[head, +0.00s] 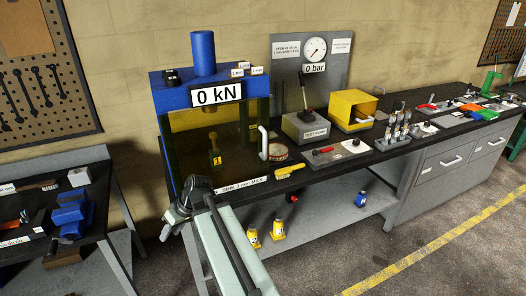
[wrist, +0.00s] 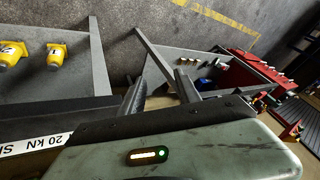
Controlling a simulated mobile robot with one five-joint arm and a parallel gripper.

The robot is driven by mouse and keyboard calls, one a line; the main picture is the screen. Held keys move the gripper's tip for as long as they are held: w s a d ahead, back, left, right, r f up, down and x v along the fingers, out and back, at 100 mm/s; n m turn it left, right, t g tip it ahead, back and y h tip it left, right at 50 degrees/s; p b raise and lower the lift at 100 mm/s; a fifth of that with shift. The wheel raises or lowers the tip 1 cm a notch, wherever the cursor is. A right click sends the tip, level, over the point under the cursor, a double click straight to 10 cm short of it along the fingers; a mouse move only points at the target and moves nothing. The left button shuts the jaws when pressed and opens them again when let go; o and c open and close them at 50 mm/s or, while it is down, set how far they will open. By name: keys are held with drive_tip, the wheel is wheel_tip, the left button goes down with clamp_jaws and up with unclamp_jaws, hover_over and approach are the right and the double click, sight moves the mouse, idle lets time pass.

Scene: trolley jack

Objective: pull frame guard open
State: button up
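The frame guard is a dark amber, see-through panel (head: 205,150) across the front of the blue press (head: 160,90), and it looks closed. Its white upright handle (head: 263,143) is on the guard's right side. My gripper (head: 188,190) is in front of the guard's lower left, well left of and below the handle. In the wrist view two dark fingers (wrist: 161,91) stand apart with nothing seen between them. The handle is not in the wrist view. The fingertips are hard to make out in the head view.
A white label strip (head: 242,184) runs along the bench edge under the guard. A second bench (head: 100,215) is at left.

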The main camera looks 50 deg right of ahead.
drive_tip(key=w+d+r+t+b, duration=0.1)
drive_tip(key=d+t, duration=0.1)
drive_tip(key=d, duration=0.3)
drive_tip(key=w+d+r+t, duration=0.1)
drive_tip(key=w+d+t, duration=0.1)
drive_tip(key=d, duration=0.2)
drive_tip(key=m+t+h+b, duration=0.3)
drive_tip(key=t+h+b, duration=0.1)
drive_tip(key=t+h, duration=0.45)
approach(266, 146)
drive_tip(key=d+x, duration=0.1)
drive_tip(key=x, duration=0.2)
drive_tip(key=shift+t+y, duration=0.35)
drive_tip(key=w, duration=0.5)
drive_tip(key=w+d, duration=0.1)
drive_tip(key=w, duration=0.2)
drive_tip(key=shift+f, duration=0.25)
clamp_jaws()
